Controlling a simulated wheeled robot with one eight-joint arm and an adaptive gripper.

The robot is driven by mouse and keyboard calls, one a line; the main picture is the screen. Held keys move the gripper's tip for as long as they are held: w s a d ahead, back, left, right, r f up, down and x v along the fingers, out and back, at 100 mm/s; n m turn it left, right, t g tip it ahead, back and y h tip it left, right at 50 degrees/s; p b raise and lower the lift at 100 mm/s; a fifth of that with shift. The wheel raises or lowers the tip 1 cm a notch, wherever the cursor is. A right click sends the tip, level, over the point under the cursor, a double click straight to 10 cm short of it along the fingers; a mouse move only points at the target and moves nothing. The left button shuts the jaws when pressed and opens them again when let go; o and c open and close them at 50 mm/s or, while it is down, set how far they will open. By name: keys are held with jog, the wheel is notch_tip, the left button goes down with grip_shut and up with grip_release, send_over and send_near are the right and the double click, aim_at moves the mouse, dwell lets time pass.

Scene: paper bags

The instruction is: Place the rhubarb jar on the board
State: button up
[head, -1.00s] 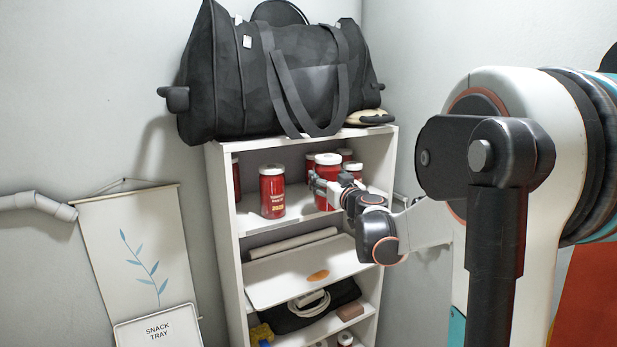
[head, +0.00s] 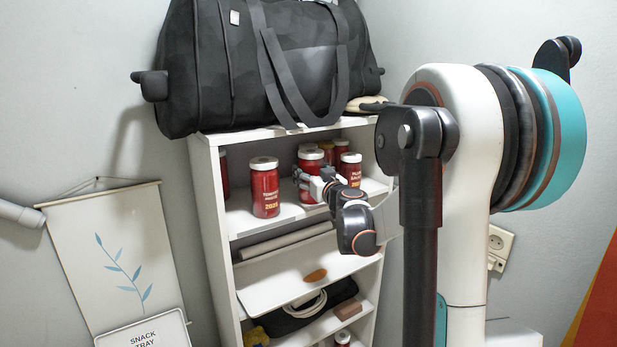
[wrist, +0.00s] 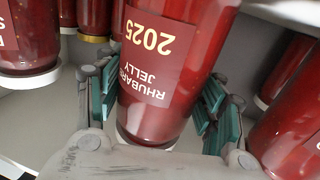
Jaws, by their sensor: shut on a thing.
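The rhubarb jar (wrist: 158,75), red with a label reading RHUBARB JELLY 2025, fills the middle of the wrist view, its label upside down. My gripper (wrist: 165,115) is shut on it, with teal finger pads at both sides. In the head view, the jar (head: 309,166) is at the upper shelf, partly hidden by my gripper (head: 309,184). I cannot tell whether it touches the shelf. A pale board (head: 285,288) with an orange-brown oval lies on the shelf below, its front sticking out and looking tilted.
A jar labelled TOMATO (head: 265,190) stands left of my gripper, and a PLUM jar (head: 350,172) right of it. Other jars stand behind. A rolled tube (head: 285,240) lies behind the board. A black bag (head: 270,70) sits on top of the shelf unit.

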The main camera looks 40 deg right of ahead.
jog(key=shift+s+r, duration=0.15)
jog(key=shift+s, duration=0.15)
jog(key=shift+w, duration=0.1)
jog(key=o, duration=1.7)
jog(key=shift+f, duration=0.2)
jog(key=shift+o, duration=1.1)
jog(key=shift+a+r, duration=0.1)
jog(key=shift+r, duration=0.15)
jog(key=b+v, duration=0.1)
jog(key=v, duration=1.1)
